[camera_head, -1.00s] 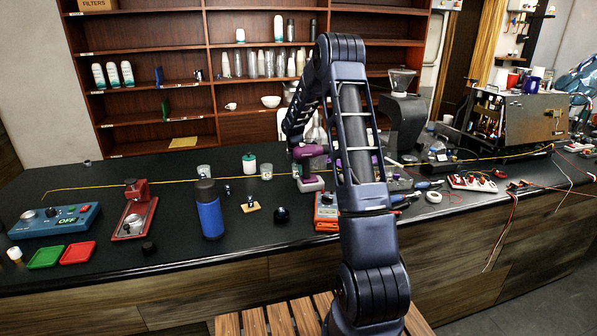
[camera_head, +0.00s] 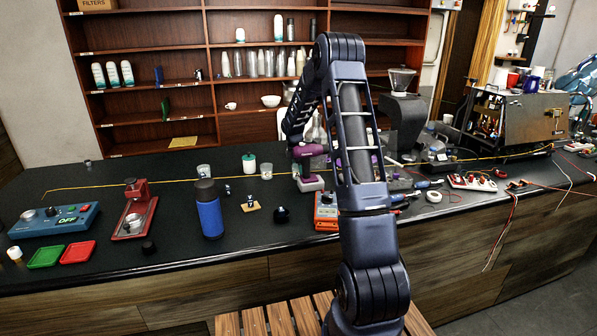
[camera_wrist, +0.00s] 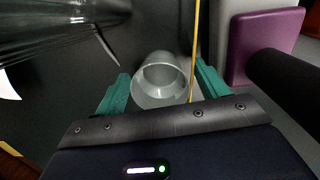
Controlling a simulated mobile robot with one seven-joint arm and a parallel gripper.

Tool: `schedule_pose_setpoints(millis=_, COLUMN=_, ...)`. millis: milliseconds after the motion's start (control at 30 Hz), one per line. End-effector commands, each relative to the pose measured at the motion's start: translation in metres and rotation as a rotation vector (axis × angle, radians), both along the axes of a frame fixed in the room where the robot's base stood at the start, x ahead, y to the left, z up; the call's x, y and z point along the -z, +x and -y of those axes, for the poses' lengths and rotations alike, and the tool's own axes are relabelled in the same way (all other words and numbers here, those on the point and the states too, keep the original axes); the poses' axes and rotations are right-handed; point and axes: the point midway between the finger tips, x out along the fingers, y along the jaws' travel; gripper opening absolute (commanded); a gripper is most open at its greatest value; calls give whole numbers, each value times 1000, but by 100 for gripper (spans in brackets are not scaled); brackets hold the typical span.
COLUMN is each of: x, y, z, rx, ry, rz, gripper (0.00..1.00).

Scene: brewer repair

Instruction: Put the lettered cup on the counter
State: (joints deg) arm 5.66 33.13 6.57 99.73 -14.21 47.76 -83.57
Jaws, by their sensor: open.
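A grey, open-topped cup (camera_wrist: 165,72) stands between the green fingers of my gripper (camera_wrist: 161,80) in the wrist view. The fingers are open, one on each side of it, with gaps showing. No lettering is readable on it from above. In the head view my gripper is hidden behind my arm. Two small pale cups stand on the dark counter (camera_head: 110,193): a left cup (camera_head: 204,171) and a right cup (camera_head: 266,172). I cannot tell which of them, if either, is the one between my fingers.
A yellow cable (camera_wrist: 194,45) runs close beside the right finger. A purple object (camera_wrist: 265,48) is at the right, and a clear glossy object (camera_wrist: 55,30) at the upper left. A blue bottle (camera_head: 210,216) and a purple tool (camera_head: 309,153) stand on the counter.

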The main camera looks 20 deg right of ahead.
Motion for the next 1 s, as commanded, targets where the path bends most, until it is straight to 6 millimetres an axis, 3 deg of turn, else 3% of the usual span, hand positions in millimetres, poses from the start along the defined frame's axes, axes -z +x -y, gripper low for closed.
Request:
schedule_pose_setpoints(millis=500, x=-91, y=0, z=-11, rx=0, ry=0, rz=3, gripper=73)
schedule_pose_setpoints(millis=700, x=-110, y=-1, z=-13, rx=0, ry=0, rz=1, gripper=73)
schedule_pose_setpoints(millis=1000, x=-114, y=-1, z=-14, rx=0, ry=0, rz=0, gripper=73)
